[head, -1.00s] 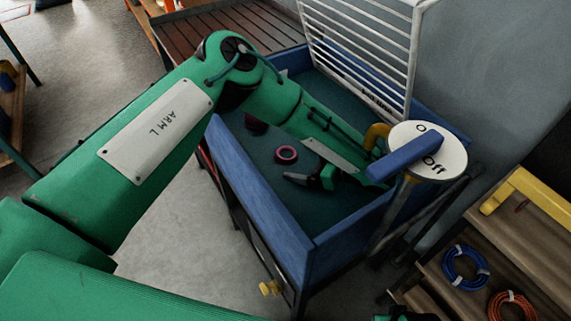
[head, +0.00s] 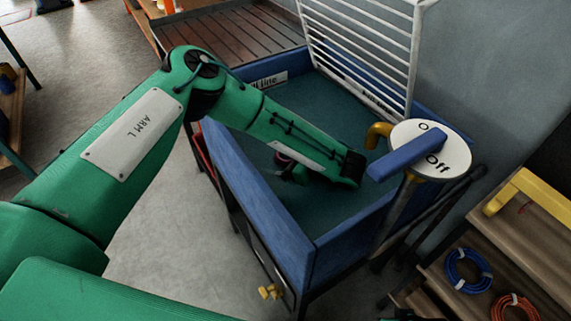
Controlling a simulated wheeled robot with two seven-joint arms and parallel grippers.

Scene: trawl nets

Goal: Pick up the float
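A small pink ring-shaped thing (head: 283,158), which may be the float, lies in the blue-walled bin (head: 262,185). My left arm covers much of it. My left gripper (head: 285,173) is down inside the bin, right beside the pink thing on its near side. The fingers are small and dark and partly hidden by my wrist, so I cannot tell whether they are open or touching it. My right gripper does not show clearly in the head view.
A round white sign (head: 430,150) with a blue lever (head: 398,153) and a yellow pipe (head: 376,135) stands at the bin's right. A white rack (head: 365,50) rises behind. Coiled blue (head: 467,270) and orange (head: 514,308) cords lie on a wooden shelf.

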